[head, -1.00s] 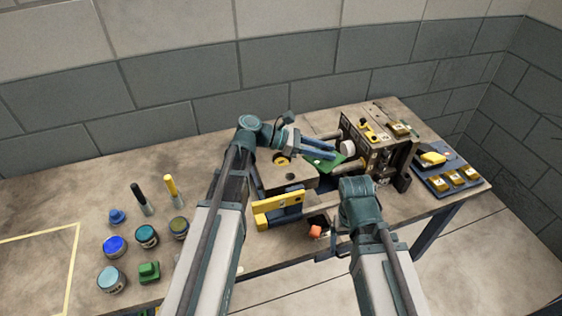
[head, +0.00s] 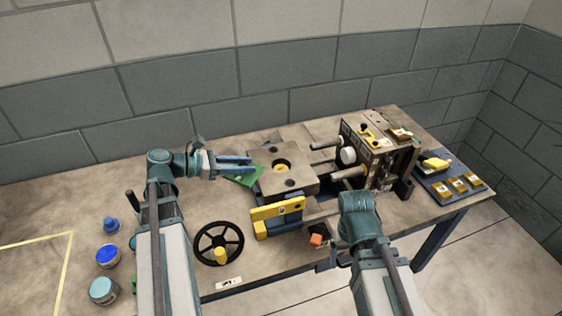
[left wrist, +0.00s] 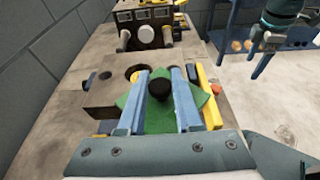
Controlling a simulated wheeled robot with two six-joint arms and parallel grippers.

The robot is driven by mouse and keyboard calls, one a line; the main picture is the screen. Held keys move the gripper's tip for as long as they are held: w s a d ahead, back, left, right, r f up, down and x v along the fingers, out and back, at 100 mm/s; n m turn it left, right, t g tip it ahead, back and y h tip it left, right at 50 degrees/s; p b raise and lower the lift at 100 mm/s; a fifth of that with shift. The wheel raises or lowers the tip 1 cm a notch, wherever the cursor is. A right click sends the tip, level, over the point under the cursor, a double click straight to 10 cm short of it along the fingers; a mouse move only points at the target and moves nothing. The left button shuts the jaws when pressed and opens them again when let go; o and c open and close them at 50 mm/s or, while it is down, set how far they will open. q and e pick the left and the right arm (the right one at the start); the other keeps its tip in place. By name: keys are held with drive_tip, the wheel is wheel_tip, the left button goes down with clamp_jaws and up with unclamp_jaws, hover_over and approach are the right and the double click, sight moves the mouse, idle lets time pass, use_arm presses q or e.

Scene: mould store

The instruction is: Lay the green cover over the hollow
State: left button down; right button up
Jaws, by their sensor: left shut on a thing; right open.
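The green cover (head: 244,180) is a thin flat sheet with a black knob (left wrist: 161,88). My left gripper (head: 251,164) is shut on the knob, and the cover hangs under the fingers, at the left edge of the grey block (head: 305,180). The round hollow (head: 281,166) with a yellow ring is in the block's top, uncovered, to the right of my fingertips. In the left wrist view the cover (left wrist: 150,118) lies between and below the fingers, nearer than the hollow (left wrist: 135,73). My right gripper (left wrist: 260,62) is open and empty, off to the right.
A machine unit with rods and a white knob (head: 347,156) stands right of the block. A yellow bar (head: 277,211) is at the block's front. A black handwheel (head: 219,243), jars (head: 103,291) and a blue tray (head: 437,187) are on the table. An orange piece (head: 316,240) is near the front.

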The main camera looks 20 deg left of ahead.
use_arm(q)
drive_tip(key=w+d, duration=0.2)
drive_tip(key=w, duration=0.1)
drive_tip(key=w+d+f, duration=0.1)
drive_tip(key=w+d, duration=0.2)
drive_tip(key=w, duration=0.1)
drive_tip(key=w+d+b, duration=0.1)
drive_tip(key=w+d, duration=0.1)
drive_tip(key=w, duration=0.2)
drive_tip(key=shift+w+d+f, duration=0.15)
drive_tip(key=f+b, duration=0.3)
drive_tip(key=shift+w+d, duration=0.2)
drive_tip(key=shift+w, duration=0.05)
drive_tip(key=shift+f+b, duration=0.25)
drive_tip(key=shift+b, duration=0.1)
drive_tip(key=shift+f+b, duration=0.55)
drive_tip(key=c, duration=0.6)
unclamp_jaws()
drive_tip(key=shift+r, duration=0.1)
